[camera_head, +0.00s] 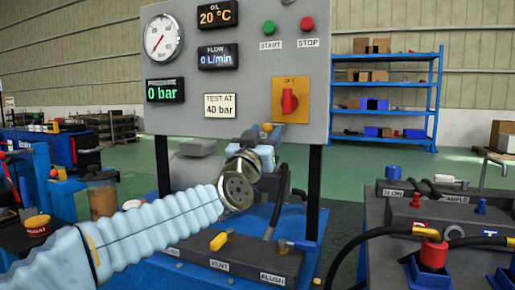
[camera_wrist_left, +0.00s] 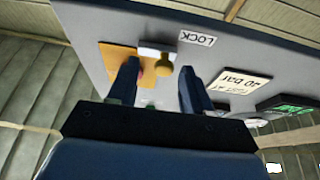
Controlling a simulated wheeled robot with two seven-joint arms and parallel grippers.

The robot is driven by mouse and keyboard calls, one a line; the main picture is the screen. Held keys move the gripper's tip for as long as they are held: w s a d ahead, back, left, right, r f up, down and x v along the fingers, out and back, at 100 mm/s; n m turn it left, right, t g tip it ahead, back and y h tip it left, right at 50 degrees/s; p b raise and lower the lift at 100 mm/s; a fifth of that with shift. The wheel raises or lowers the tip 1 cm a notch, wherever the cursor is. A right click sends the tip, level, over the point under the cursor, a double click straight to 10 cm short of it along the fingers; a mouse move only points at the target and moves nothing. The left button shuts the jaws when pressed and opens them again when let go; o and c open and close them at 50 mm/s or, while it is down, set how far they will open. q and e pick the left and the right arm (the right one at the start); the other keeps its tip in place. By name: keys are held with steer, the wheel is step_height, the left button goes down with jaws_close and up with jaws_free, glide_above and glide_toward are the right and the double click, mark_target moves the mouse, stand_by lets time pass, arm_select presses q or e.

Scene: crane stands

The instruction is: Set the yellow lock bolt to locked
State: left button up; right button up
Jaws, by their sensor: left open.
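The yellow lock bolt knob (camera_wrist_left: 164,67) shows in the left wrist view on a pale metal bracket (camera_wrist_left: 157,48), beside a LOCK label (camera_wrist_left: 197,38). In the head view a small part of the yellow knob (camera_head: 267,127) shows at the panel's lower edge, below the orange switch plate. My left gripper (camera_wrist_left: 159,70) is open, with its two dark fingers on either side of the knob in the picture. I cannot tell whether a finger touches it. In the head view my wrist hides most of this gripper. The bolt's position is unclear. My right gripper is not in view.
The grey panel (camera_head: 211,130) carries a gauge (camera_head: 162,37), displays, START and STOP buttons and a red switch (camera_head: 289,101) on an orange plate (camera_head: 291,88). Below stands a valve block (camera_head: 245,262) with levers. A bench with hoses (camera_head: 450,265) is at right.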

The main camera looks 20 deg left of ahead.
arm_select(q)
steer(key=b+v, duration=0.2)
steer(key=v, duration=1.1)
steer(key=shift+b, duration=0.3)
steer(key=shift+s, duration=0.15)
